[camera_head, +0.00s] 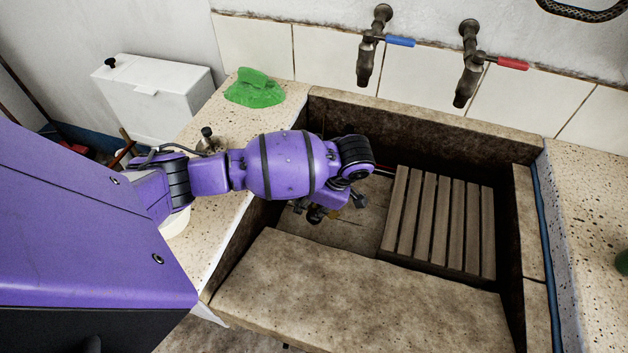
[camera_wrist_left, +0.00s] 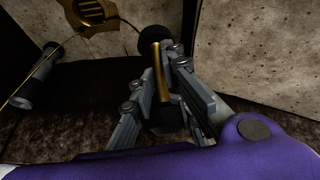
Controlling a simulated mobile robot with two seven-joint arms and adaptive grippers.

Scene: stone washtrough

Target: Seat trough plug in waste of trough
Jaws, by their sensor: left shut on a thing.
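The stone trough (camera_head: 340,300) is open below my left arm. My left gripper (camera_head: 320,214) is down inside it, near the left wall, mostly behind its own wrist. In the left wrist view my left gripper (camera_wrist_left: 168,88) is shut on the trough plug (camera_wrist_left: 161,75), a brass stem with black rounded parts at both ends. The brass slotted waste (camera_wrist_left: 92,11) shows at the top of that view, up and left of the plug. The plug is apart from the waste in the picture; the height between them is unclear. The head view hides the waste. My right gripper is not in view.
A slatted wooden rack (camera_head: 440,220) fills the trough's right part. Two taps (camera_head: 372,45) hang above the back rim. A green cloth (camera_head: 254,89) lies on the left ledge. A grey cylinder (camera_wrist_left: 36,75) and a thin line show in the wrist view.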

